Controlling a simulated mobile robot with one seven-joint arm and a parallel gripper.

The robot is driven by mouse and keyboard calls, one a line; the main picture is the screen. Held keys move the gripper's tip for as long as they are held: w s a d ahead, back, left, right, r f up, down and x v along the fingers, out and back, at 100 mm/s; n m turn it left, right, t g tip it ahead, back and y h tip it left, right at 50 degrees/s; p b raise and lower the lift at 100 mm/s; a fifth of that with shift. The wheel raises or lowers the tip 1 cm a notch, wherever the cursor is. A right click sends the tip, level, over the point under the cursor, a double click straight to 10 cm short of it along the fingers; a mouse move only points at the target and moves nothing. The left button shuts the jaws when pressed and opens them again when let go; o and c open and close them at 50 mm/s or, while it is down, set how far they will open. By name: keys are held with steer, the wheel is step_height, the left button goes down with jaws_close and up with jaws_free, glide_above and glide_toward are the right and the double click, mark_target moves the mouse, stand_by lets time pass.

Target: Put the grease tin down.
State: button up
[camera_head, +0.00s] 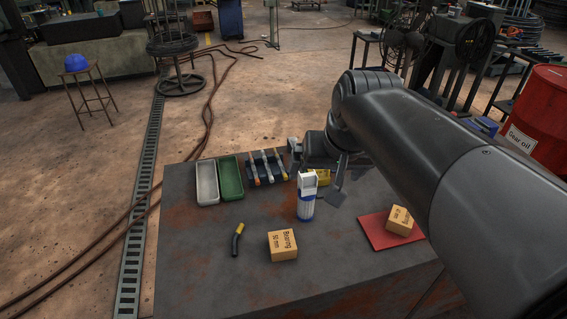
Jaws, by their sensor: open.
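A yellow object (319,177), likely the grease tin, stands near the far edge of the grey table (200,260). It is partly hidden behind my gripper, and I cannot make out its label or lower edge. My gripper (320,182) reaches down over that spot from the right with its jaws open. One grey finger shows just right of the yellow object. Whether the fingers touch it cannot be told. A white and blue container (306,203) stands upright in front and partly overlaps this area in the picture.
White (207,184) and green (230,180) trays and a tool rack (266,167) fill the table's far left. A bearing box (283,245) and a bent black and yellow tool (238,239) lie in front. Another box (400,220) sits on a red mat (376,234). The front left is clear.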

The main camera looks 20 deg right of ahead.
steer(key=s+a+f+n, duration=0.2)
steer(key=s+a+f, duration=0.2)
steer(key=s+f, duration=0.1)
steer(key=shift+s+a+n+t, duration=0.3)
steer(key=shift+s, duration=0.45)
steer(key=shift+r, duration=0.1)
stand_by(0.5)
